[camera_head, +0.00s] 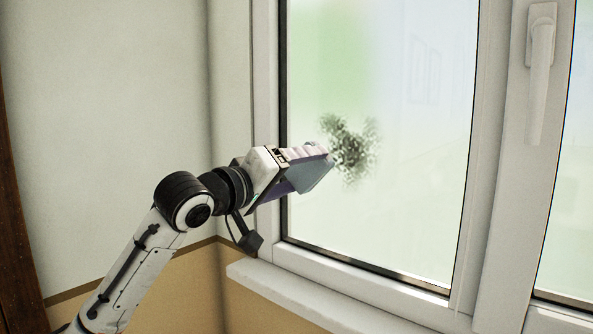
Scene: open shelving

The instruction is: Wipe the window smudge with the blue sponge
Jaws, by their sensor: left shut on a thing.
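A dark speckled smudge (352,150) marks the left window pane (400,210). My left gripper (318,160) reaches in from the left and is shut on the blue sponge (314,177), whose greyish-blue face shows below the fingers. The gripper's tip and the sponge are at the left edge of the smudge in the picture. I cannot tell whether the sponge touches the glass. Part of the sponge is hidden by the gripper. My right gripper is not in view.
A white window frame (490,170) surrounds the pane, with a handle (540,70) at the upper right. A white sill (300,298) juts out below. A wall corner stands close on the left, and dark wood (15,220) edges the far left.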

